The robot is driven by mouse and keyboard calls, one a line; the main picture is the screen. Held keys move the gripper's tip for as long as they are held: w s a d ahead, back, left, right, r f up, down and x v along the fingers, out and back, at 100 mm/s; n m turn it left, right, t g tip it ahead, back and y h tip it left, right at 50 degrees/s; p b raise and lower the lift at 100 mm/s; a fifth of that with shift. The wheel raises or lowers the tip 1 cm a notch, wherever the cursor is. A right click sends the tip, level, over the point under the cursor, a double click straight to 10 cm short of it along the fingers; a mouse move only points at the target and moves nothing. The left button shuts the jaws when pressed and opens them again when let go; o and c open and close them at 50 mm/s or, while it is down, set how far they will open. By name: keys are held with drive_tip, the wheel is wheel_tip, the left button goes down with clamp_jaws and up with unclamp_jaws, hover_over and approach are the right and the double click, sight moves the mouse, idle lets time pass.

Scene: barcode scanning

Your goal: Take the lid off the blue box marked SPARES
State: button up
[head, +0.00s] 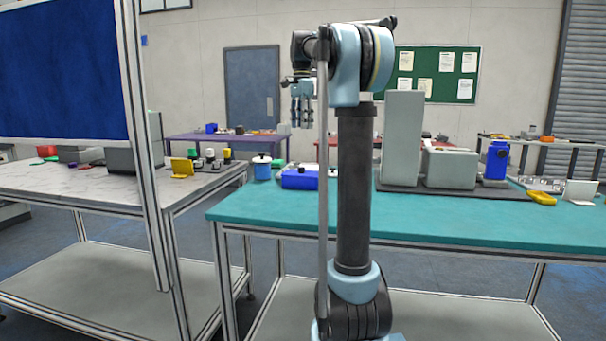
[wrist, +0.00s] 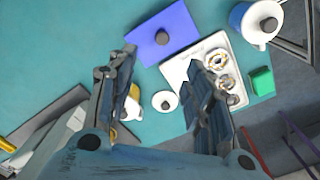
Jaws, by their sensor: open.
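A blue box with a flat blue top (wrist: 178,26) and a dark round knob (wrist: 162,38) lies on the teal table, at the top middle of the wrist view. In the head view the blue box (head: 298,181) sits near the table's left back part, left of my arm. I cannot read any SPARES marking on it. My gripper (head: 301,124) hangs high above the table, pointing down, clear of everything. In the wrist view my gripper (wrist: 160,62) has its fingers wide apart with nothing between them; the box lies beyond the fingertips.
Next to the box are a white tray (wrist: 178,75) with round parts, a small white round piece with a dark knob (wrist: 165,101), a green block (wrist: 262,81) and a blue-and-white lidded pot (wrist: 262,14). Grey equipment (head: 403,140) stands right of my arm. The teal table (head: 240,207) is bare along its front.

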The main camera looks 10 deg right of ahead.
approach(301, 171)
drive_tip(key=shift+w+d+f, duration=0.2)
drive_tip(key=shift+w+f, duration=0.55)
drive_tip(key=shift+w, duration=0.1)
drive_tip(key=shift+s+f, duration=0.1)
drive_tip(key=shift+f, duration=3.25)
clamp_jaws()
